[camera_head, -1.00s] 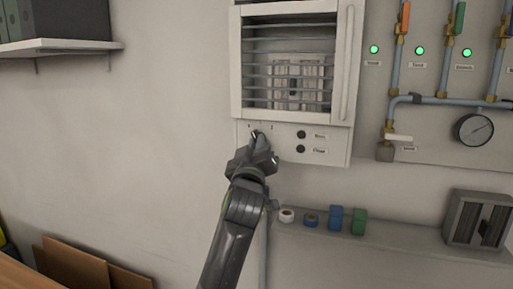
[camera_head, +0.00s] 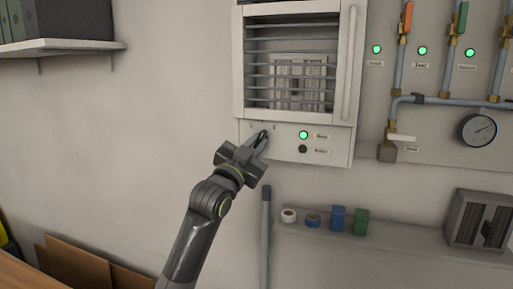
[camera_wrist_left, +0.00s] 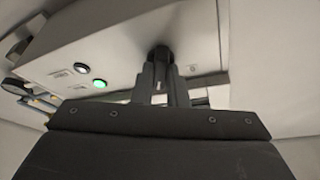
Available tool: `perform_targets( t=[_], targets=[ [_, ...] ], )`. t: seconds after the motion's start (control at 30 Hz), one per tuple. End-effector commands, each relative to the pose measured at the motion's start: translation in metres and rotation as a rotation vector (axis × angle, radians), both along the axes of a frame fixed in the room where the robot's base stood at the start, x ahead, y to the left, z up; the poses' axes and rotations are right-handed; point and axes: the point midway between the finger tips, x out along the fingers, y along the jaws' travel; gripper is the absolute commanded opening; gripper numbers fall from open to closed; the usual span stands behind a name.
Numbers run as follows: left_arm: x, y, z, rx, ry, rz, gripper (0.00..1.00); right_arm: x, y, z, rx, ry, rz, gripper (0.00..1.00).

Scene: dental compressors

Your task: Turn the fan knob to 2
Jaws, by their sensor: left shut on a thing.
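The fan unit (camera_head: 345,125) is a pale wall box with a slatted grille and a lower control panel. Its dark knob (camera_wrist_left: 161,53) sits between the fingertips of my left gripper (camera_wrist_left: 160,72) in the left wrist view. In the head view my left gripper (camera_head: 262,138) is shut on the knob at the panel's left part and hides most of it. Small marks show around the knob, too small to read. On the panel the upper indicator (camera_head: 303,134) is lit green and the lower one (camera_head: 303,149) is dark. My right gripper is not in view.
Pipes with valves and a gauge (camera_head: 478,130) are on the wall to the right. A ledge (camera_head: 400,232) below carries tape rolls, blue and green boxes and a grey organizer (camera_head: 481,220). A shelf (camera_head: 60,46) is at upper left. The wall left of the unit is clear.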

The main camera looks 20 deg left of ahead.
Motion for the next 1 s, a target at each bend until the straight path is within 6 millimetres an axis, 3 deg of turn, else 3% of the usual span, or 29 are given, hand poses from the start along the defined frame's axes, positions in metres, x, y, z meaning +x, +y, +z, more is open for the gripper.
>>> perform_targets(
  t=[0.4,1.0],
  targets=[
    [-0.001,0.002,0.004,0.272,-0.019,0.003,0.00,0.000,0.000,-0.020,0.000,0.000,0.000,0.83],
    [0.000,0.002,0.006,0.348,-0.022,0.006,0.00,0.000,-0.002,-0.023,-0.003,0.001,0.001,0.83]
  ],
)
